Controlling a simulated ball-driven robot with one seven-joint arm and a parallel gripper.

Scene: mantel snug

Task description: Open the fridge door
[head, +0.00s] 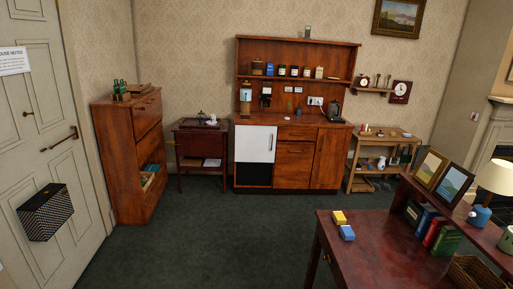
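The fridge door (254,144) is a white panel set in the left part of a wooden kitchen cabinet against the far wall. It looks shut, flush with the cabinet front. A dark upright handle (271,142) sits near its right edge. A black panel (253,175) is below the door. My gripper is not in this view, and the fridge is far across the room with nothing in front of it.
A dark red desk (375,262) fills the lower right. A tall wooden chest (122,170) and a small dark side table (200,148) stand left of the cabinet. A wooden trolley (378,160) is on its right. The green carpet (215,240) is clear in the middle.

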